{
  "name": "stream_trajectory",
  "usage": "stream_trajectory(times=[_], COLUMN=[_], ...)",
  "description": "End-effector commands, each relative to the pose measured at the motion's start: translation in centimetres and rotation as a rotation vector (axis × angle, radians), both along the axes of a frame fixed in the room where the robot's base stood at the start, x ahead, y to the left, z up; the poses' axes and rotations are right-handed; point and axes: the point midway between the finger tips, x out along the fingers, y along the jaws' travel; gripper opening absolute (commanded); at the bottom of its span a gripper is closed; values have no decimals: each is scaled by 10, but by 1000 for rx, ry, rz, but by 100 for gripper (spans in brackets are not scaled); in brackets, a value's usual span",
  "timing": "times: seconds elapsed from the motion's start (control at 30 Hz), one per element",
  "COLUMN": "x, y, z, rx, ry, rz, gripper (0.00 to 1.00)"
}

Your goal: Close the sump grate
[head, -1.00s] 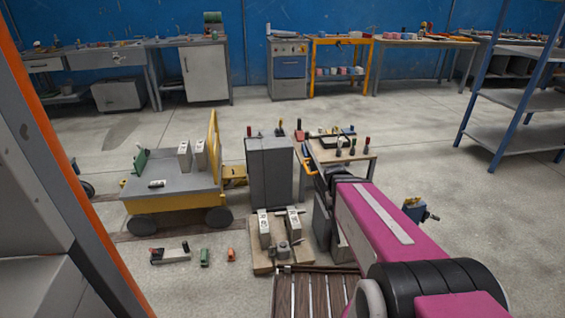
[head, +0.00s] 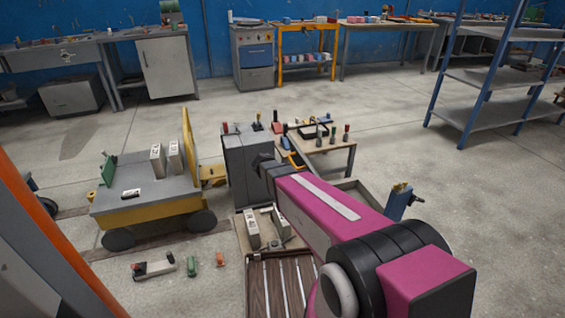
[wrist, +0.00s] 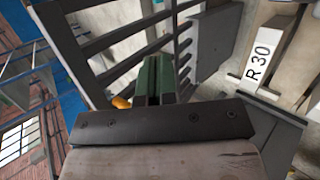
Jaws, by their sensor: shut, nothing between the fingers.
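In the wrist view, a dark grate of parallel bars in a frame (wrist: 88,48) fills the upper left and middle. It looks tilted up from this camera, but its exact angle and hinge are unclear. My gripper (wrist: 154,72) shows as two dark green fingers side by side, shut and empty. The fingers are in front of or beside the bars; I cannot tell whether they touch. In the head view my pink arm hides the gripper, and I cannot make out the grate there.
A block marked R 30 (wrist: 262,55) is close on the right in the wrist view.

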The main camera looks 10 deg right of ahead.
Motion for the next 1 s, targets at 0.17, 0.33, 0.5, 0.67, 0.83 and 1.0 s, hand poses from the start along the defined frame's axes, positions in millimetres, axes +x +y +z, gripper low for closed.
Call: stream_trajectory(times=[0.17, 0.33, 0.5, 0.67, 0.83, 1.0], x=[46, 91, 113, 117, 119, 125], y=[33, 90, 133, 146, 129, 99], z=[-5, -2, 4, 8, 9, 11], rx=[-223, -507, -687, -745, -747, -747], ry=[-41, -146, -251, -290, -291, -290], rz=[53, 125, 173, 189, 188, 187], gripper=[0, 0, 0, 0, 0, 0])
